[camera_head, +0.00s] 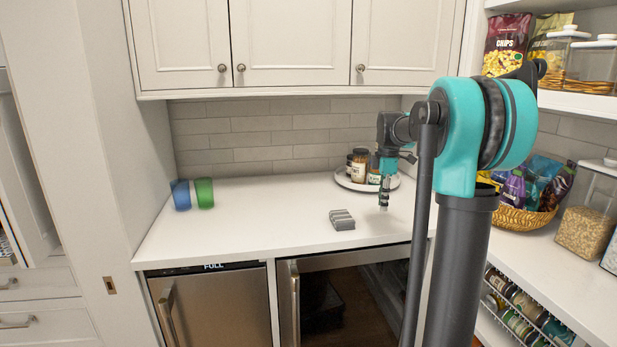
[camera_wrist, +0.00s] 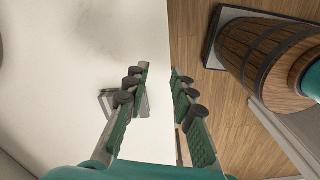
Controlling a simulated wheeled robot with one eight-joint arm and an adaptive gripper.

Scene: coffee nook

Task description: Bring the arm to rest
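My gripper (camera_head: 384,200) hangs pointing down above the white counter (camera_head: 250,225), in front of the round tray (camera_head: 347,182) with jars. The wrist view shows its two fingers (camera_wrist: 159,70) apart with nothing between them, so it is open and empty. It is over the counter's edge in that view, with counter to the left and wooden floor to the right. A grey stack of flat pieces (camera_head: 342,219) lies on the counter, left of the gripper. My left finger partly covers a grey object (camera_wrist: 108,103) in the wrist view.
A blue cup (camera_head: 181,195) and a green cup (camera_head: 204,193) stand at the counter's left. A basket of snack bags (camera_head: 520,216) and a clear canister (camera_head: 588,215) stand at the right. Cabinets (camera_head: 300,45) hang above. A wooden barrel (camera_wrist: 262,52) shows beyond the counter edge.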

